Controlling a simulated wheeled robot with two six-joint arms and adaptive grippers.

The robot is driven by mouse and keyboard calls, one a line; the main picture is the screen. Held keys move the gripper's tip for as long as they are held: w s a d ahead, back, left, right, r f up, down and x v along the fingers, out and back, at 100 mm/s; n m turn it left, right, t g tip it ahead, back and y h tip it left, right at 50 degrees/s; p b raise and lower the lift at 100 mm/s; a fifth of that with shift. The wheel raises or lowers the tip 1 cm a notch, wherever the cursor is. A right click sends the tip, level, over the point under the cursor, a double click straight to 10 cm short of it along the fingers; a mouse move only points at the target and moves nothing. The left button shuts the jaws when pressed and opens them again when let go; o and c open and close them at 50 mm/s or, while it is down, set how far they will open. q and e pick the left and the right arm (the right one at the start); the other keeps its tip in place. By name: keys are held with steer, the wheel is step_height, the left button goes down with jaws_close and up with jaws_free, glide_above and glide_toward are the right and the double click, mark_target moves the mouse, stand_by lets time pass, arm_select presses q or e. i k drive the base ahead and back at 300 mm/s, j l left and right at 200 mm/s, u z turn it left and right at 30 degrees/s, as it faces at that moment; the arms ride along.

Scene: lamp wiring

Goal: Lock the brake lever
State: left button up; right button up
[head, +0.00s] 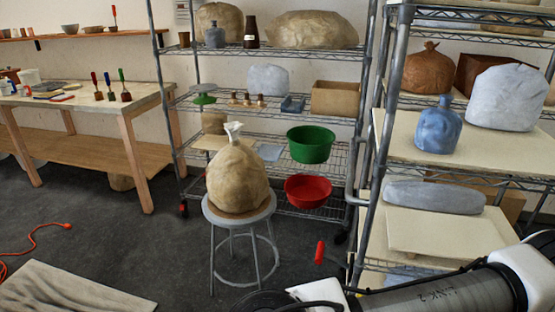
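A small red lever-like part (183,209) shows at the foot of the middle wire rack's left front post, by a dark caster. Whether it is raised or pressed down is too small to tell. A larger red upright piece (320,252) stands low near the right rack, with a dark lower end; I cannot tell what it belongs to. A grey and white arm of mine comes in from the lower right and hides the floor there. Neither gripper's fingers can be made out.
A stool (239,212) with a tan tied sack (236,175) stands before the middle rack. A workbench (85,100) is at left. An orange cord (35,240) and a pale cloth (70,290) lie on the floor. Dark floor is clear between cloth and stool.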

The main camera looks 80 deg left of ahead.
mark_target(320, 254)
steer(key=j+u, duration=0.2)
steer(key=u, duration=2.15)
steer(key=i+u, duration=0.15)
steer(key=u, duration=0.9)
steer(key=k+l, duration=0.05)
